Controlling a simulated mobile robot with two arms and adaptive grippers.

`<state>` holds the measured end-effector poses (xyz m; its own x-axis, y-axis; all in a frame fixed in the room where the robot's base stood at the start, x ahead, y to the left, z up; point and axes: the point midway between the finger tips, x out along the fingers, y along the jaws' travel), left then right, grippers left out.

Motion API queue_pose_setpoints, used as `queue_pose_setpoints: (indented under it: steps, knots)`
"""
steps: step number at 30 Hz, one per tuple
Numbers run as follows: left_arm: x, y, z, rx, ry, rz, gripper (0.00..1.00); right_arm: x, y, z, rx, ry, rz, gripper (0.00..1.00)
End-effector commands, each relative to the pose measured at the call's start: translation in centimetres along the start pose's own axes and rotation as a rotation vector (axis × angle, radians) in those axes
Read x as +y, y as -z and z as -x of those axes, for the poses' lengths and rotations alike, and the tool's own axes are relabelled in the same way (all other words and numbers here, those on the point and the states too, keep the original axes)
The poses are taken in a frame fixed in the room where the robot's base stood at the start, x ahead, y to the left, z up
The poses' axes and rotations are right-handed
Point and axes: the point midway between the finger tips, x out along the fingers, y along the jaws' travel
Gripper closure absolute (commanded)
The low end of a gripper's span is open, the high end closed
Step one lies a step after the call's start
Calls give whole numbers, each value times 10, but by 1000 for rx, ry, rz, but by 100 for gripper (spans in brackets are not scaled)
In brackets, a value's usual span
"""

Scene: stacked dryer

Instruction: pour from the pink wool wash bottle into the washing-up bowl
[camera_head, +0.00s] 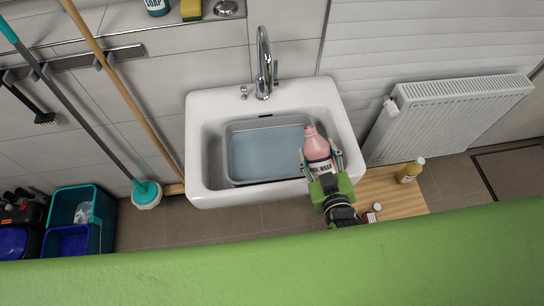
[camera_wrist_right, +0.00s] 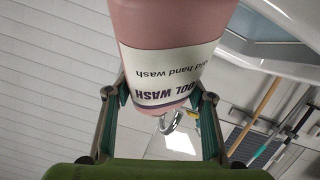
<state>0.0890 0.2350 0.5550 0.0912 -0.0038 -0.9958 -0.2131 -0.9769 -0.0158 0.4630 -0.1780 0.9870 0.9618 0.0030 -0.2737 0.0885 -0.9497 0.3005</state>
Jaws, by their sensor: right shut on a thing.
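The pink wool wash bottle (camera_head: 317,148) has a white label and is held over the right front rim of the sink, its top tilted slightly left. My right gripper (camera_head: 320,168) is shut around the bottle's lower part. In the right wrist view the bottle (camera_wrist_right: 172,25) fills the upper middle, between the fingers of the gripper (camera_wrist_right: 160,115). The grey washing-up bowl (camera_head: 236,180) sits in the white sink and holds bluish water. The bottle's top is at the bowl's right side. My left gripper is not in view.
A chrome tap (camera_head: 263,65) stands behind the sink (camera_head: 200,110). A yellow bottle (camera_head: 410,170) and a small red-labelled bottle (camera_head: 372,213) are on a wooden board (camera_head: 393,197) at the right. A radiator (camera_head: 450,118) is on the right wall.

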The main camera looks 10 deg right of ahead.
Motion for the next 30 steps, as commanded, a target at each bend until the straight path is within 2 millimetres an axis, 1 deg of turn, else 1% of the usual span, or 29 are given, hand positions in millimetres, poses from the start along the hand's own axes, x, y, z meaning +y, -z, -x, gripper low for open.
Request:
queue_pose_setpoints:
  steps: [14,19,30]
  knots:
    - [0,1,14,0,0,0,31,0,0,1,-32,6,14,100]
    - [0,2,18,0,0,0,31,0,-3,2,-69,13,30,100]
    - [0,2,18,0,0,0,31,0,-6,2,-87,16,38,100]
